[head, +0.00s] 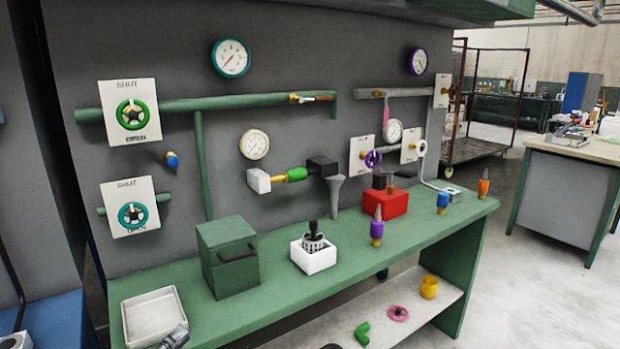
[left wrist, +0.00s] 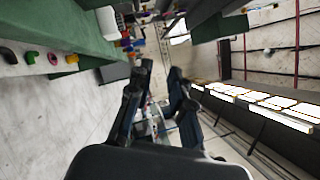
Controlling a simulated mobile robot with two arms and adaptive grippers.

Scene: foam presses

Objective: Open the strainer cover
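A green box (head: 228,258) stands on the green bench in the head view, with a black bar handle (head: 238,252) on its front. It looks like the strainer housing, and its lid looks closed. A dark strainer basket with a black knob (head: 314,240) sits in a white holder (head: 314,257) to its right. My left gripper (head: 175,337) shows only in part at the bottom edge, in front of the white tray and apart from the green box. In the left wrist view its two fingers (left wrist: 158,72) are spread with nothing between them. My right gripper is not in view.
A white tray (head: 153,316) lies on the bench (head: 270,300) left of the box. Pipes, valve wheels and gauges cover the grey wall behind. The lower shelf (head: 400,303) holds loose parts.

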